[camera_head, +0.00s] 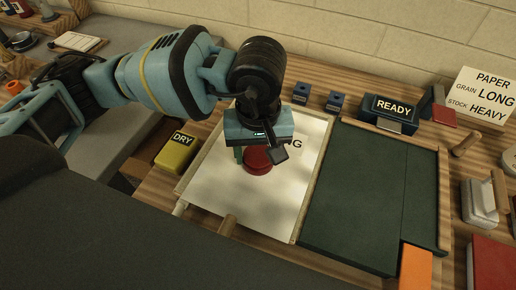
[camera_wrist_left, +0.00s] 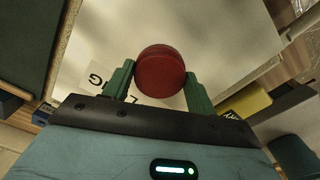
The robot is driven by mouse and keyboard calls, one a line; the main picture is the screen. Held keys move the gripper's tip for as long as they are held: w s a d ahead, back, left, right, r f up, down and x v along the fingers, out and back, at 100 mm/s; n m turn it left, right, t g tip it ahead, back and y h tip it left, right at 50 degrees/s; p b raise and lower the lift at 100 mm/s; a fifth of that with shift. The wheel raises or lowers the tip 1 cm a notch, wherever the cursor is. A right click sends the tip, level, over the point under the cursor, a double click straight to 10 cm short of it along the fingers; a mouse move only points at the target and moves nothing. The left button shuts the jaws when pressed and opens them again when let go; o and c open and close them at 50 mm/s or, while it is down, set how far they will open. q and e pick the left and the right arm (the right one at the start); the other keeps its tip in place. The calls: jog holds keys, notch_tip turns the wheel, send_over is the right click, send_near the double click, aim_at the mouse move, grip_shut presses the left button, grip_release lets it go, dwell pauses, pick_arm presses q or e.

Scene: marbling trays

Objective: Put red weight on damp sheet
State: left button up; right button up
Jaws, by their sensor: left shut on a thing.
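My left gripper (camera_head: 259,158) is over the white sheet (camera_head: 225,186) in the left tray in the head view. It is shut on a round red weight (camera_head: 257,163), and its green fingers sit on either side of the weight (camera_wrist_left: 160,71) in the left wrist view. The sheet also fills much of the wrist view (camera_wrist_left: 225,35). I cannot tell whether the weight touches the sheet. Part of the sheet's lettering is hidden behind my gripper. My right gripper is not seen.
A yellow block marked DRY (camera_head: 177,153) stands left of the tray. A dark green board (camera_head: 350,200) lies to the right. Behind it are a READY sign (camera_head: 389,112) and small blue blocks (camera_head: 301,92). A PAPER card (camera_head: 485,95) stands at the back right.

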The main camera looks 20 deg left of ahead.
aim_at(258, 155)
pick_arm(q)
jog(key=shift+f, duration=0.1)
jog(key=o, duration=1.3)
jog(key=shift+o, duration=0.2)
notch_tip(258, 155, up, 12)
